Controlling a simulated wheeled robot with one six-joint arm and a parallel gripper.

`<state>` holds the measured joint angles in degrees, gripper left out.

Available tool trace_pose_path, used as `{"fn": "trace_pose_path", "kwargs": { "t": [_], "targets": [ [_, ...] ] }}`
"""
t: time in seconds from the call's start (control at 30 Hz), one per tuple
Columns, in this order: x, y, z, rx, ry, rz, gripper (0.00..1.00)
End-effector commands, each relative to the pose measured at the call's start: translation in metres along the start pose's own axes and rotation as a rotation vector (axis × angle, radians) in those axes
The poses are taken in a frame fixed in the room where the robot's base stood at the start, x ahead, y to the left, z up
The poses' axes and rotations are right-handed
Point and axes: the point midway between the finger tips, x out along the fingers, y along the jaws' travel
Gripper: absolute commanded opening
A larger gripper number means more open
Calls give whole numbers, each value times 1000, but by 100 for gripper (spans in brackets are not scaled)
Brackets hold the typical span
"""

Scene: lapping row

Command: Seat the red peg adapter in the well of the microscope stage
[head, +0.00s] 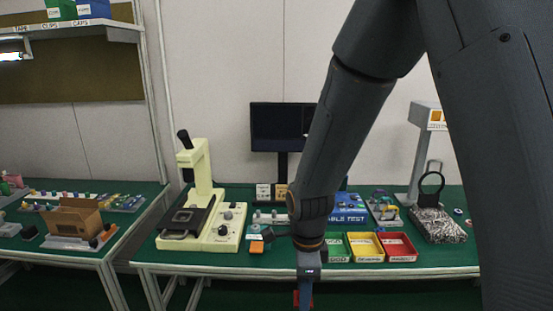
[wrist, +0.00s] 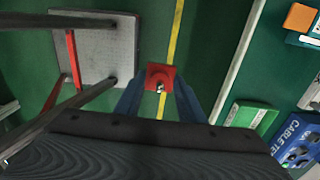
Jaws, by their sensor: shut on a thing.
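The red peg adapter (wrist: 160,75) is held between the blue-grey fingers of my gripper (wrist: 160,88) in the wrist view. It has a square red body with a small pale metallic part at its near side. In the head view, my gripper (head: 306,290) hangs low in front of the bench edge, and a bit of the red adapter (head: 296,298) shows beside it. The cream microscope (head: 203,170) stands on the bench to the left, apart from my gripper. Its dark stage (head: 186,217) faces up; the well's inside is too small to make out.
Green, yellow and red bins (head: 366,247) stand on the bench right of my arm. An orange-topped block (head: 257,247) sits near the front edge. In the wrist view, a grey-topped stand (wrist: 98,45) with red parts is at upper left, over green floor with a yellow line (wrist: 176,30).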

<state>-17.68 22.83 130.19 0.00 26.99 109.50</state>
Motion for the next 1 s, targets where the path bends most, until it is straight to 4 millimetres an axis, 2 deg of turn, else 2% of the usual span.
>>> {"fn": "trace_pose_path", "kwargs": {
  "t": [0.23, 0.57, 0.77, 1.0],
  "targets": [
    [6, -5, -5, -74, 0, 0, 11],
    [19, -16, -20, -267, 0, 1, 11],
    [33, -28, -35, -465, 1, 2, 11],
    [60, -44, -64, -818, 0, 3, 11]
  ]
}}
